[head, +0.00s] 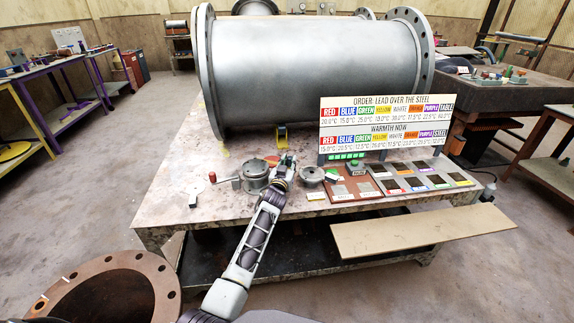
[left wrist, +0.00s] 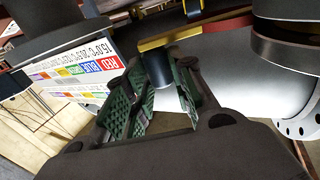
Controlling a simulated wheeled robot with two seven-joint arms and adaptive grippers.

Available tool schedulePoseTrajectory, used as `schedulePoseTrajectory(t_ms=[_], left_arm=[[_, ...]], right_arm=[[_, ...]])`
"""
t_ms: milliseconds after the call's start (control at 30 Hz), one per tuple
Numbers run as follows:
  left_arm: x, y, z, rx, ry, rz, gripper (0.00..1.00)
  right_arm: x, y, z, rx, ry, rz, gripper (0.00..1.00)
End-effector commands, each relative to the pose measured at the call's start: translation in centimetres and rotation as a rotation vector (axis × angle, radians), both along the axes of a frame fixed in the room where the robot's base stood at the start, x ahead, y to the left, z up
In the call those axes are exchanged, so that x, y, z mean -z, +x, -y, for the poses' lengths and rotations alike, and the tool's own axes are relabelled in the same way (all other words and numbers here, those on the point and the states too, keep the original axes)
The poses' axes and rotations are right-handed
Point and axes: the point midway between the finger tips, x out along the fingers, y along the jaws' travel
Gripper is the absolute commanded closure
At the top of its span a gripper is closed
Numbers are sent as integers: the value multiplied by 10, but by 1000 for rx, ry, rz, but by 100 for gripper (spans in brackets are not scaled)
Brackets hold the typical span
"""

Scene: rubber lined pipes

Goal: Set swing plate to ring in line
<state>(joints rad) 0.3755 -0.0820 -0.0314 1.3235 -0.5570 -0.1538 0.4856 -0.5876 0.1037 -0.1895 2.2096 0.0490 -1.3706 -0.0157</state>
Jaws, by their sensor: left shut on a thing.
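A small round flanged fitting (head: 256,178) stands on the steel table, with a side lever ending in a red knob (head: 212,177). A second low round metal piece (head: 311,175) sits to its right. I cannot tell which half of the swing plate is in line. My left gripper (head: 284,170) is between the two. In the left wrist view its green ridged fingers (left wrist: 158,92) are closed around a dark upright peg (left wrist: 157,70) under a brass-coloured bar (left wrist: 190,34). Dark round bodies flank it left (left wrist: 62,30) and right (left wrist: 290,50). My right gripper is out of view.
A large grey pipe (head: 315,65) lies across the table behind. A sign board (head: 386,125) stands right of the gripper, with a brown tray (head: 345,192) and several sample plates before it. A tan board (head: 420,232) juts past the front edge. A rusty flange (head: 105,290) is lower left.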

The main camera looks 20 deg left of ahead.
Motion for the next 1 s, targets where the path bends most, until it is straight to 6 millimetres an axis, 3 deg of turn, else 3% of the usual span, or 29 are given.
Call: schedulePoseTrajectory(t_ms=[33,200,233,300,1000], left_arm=[[-7,2,12,16,-9,11,100],[-8,2,12,17,-10,13,100],[-8,2,12,17,-10,13,73],[-9,2,12,17,-9,15,67],[-3,-2,10,14,-5,6,67]], right_arm=[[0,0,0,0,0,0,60],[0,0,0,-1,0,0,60],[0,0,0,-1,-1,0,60],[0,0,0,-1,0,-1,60],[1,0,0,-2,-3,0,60]])
